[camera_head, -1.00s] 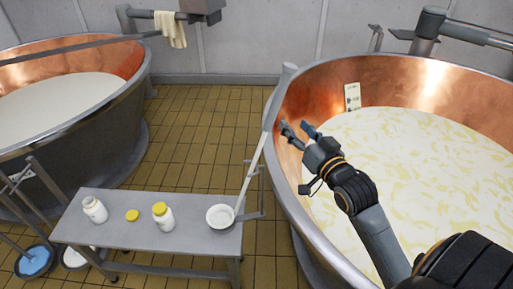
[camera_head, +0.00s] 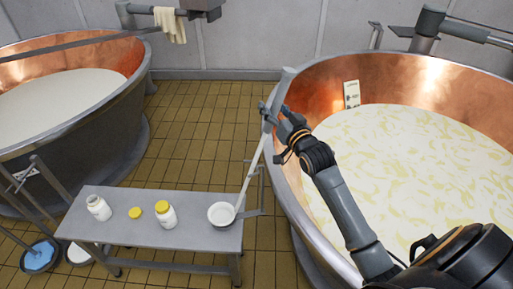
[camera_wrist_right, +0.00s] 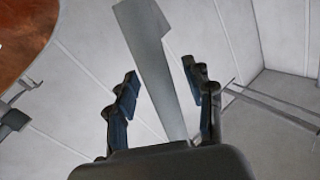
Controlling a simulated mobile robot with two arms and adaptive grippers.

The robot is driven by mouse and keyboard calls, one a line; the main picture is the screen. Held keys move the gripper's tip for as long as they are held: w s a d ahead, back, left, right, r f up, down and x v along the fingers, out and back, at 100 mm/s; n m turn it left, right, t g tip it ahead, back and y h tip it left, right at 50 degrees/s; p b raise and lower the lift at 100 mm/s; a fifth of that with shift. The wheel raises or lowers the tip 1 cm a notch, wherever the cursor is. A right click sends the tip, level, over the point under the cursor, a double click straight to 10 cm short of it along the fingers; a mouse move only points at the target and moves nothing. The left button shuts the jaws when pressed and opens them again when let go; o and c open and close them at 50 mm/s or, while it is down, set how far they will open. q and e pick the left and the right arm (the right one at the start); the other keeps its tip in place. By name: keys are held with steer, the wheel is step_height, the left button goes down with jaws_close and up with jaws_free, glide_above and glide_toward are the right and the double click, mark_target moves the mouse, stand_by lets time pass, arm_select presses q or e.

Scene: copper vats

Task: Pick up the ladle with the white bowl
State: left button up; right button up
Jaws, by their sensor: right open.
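The ladle has a white bowl (camera_head: 221,214) resting on the grey bench. Its long pale handle (camera_head: 254,167) rises from the bowl, leaning up and right toward the rim of the right vat. My right gripper (camera_head: 270,113) is at the upper part of the handle, by the vat rim. In the right wrist view, the handle (camera_wrist_right: 158,75) runs between the two open fingers of the right gripper (camera_wrist_right: 165,92), with a gap on each side. My left gripper is not in view.
The right copper vat (camera_head: 300,190) stands beside the handle. Another vat (camera_head: 95,120) is at left.

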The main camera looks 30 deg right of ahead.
steer(key=shift+s, duration=0.1)
steer(key=shift+c, duration=0.4)
jaws_close()
steer(key=shift+r, duration=0.15)
